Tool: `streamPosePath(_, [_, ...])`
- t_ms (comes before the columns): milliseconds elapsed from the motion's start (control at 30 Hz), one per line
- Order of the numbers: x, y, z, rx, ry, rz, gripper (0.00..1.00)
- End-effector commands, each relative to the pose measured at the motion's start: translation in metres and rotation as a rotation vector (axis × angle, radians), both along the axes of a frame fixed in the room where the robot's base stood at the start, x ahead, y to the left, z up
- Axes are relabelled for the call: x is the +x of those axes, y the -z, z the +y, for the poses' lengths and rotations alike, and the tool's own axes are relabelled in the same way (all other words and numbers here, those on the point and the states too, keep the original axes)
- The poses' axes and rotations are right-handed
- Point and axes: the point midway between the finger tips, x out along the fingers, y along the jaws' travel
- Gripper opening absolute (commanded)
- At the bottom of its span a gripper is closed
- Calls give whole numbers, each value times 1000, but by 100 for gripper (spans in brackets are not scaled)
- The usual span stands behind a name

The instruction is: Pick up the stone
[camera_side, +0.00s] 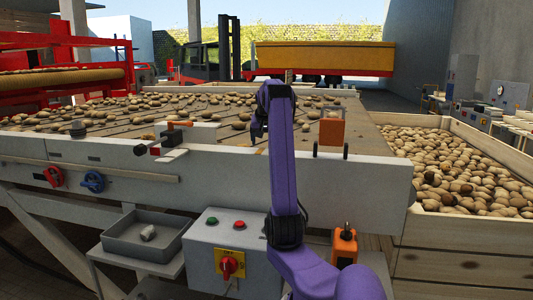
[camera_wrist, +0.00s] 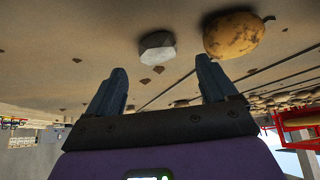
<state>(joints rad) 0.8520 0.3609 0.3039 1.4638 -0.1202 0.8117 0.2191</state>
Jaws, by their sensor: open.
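A pale grey, faceted stone (camera_wrist: 157,47) lies on the brown belt surface in the wrist view, which appears upside down. It is ahead of my gripper (camera_wrist: 161,66), roughly between the lines of the two fingers. The fingers are apart and nothing is between them. A yellow-brown potato (camera_wrist: 233,35) lies close to the right of the stone in that view. In the side view, my gripper (camera_side: 258,128) hangs over the belt, mostly hidden by my purple arm, and I cannot make out the stone on the belt there.
The belt (camera_side: 200,113) carries many scattered potatoes. A grey tray (camera_side: 118,247) at the front left holds a pale stone-like lump (camera_side: 148,233). A wooden crate (camera_side: 460,232) full of potatoes stands right. An orange device (camera_side: 332,131) rises from the belt's near edge.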

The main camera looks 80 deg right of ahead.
Motion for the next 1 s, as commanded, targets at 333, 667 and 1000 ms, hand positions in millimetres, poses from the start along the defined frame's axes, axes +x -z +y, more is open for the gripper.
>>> streamPosePath(333, [2, 37, -23, 3, 1, 1, 86])
streamPosePath(667, [3, 43, -27, 0, 0, 0, 86])
streamPosePath(1000, [3, 42, -27, 0, 0, 0, 23])
